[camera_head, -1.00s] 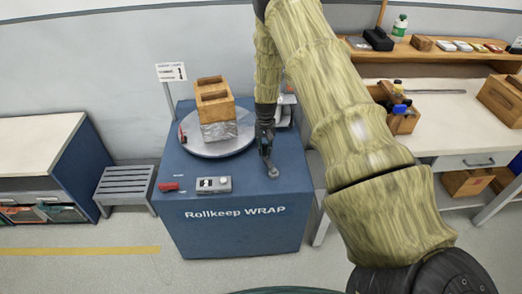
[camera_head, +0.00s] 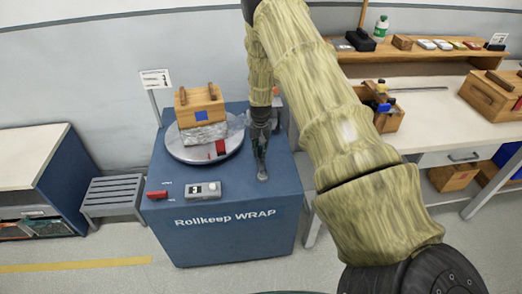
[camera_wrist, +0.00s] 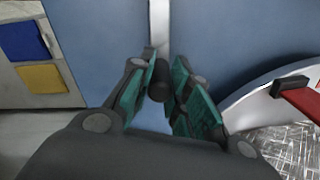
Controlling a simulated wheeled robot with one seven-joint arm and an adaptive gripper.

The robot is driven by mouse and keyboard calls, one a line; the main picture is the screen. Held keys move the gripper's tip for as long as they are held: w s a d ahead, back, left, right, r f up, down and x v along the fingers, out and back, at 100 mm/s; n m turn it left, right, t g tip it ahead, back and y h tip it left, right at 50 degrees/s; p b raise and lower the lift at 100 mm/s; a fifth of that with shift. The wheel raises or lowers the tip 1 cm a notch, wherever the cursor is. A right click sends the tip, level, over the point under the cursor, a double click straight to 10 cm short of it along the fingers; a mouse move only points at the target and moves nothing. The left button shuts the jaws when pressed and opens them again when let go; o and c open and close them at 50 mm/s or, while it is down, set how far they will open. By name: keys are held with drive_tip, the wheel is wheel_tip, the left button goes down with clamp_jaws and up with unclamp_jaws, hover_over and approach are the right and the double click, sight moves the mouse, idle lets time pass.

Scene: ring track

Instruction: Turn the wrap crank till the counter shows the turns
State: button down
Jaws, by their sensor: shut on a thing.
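The blue wrap machine (camera_head: 225,240) stands ahead, with a round grey turntable (camera_head: 183,157) on top. A wooden crate (camera_head: 200,107) with a blue patch sits on it, its lower part wrapped in silvery film (camera_head: 203,133). The counter box (camera_head: 203,190) is at the machine's front edge; its digit is too small to read surely. My gripper (camera_head: 262,168) is at the right of the turntable, pointing down. In the wrist view my gripper (camera_wrist: 160,92) is shut on the dark crank knob (camera_wrist: 158,84); a pale crank arm (camera_wrist: 159,28) runs from it.
A red switch (camera_head: 157,195) lies left of the counter. A sign (camera_head: 156,79) stands on a post behind. A grey slatted stool (camera_head: 113,195) is at the left. A workbench (camera_head: 430,140) with boxes and a shelf stands at the right.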

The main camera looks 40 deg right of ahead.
drive_tip(key=shift+s+a+f, duration=0.1)
drive_tip(key=shift+a, duration=0.05)
drive_tip(key=c, duration=1.3)
unclamp_jaws()
drive_tip(key=shift+a, duration=0.1)
drive_tip(key=shift+w+r, duration=0.2)
drive_tip(key=shift+r, duration=0.4)
wheel_tip(320, 180, up, 11)
drive_tip(key=shift+s, duration=0.15)
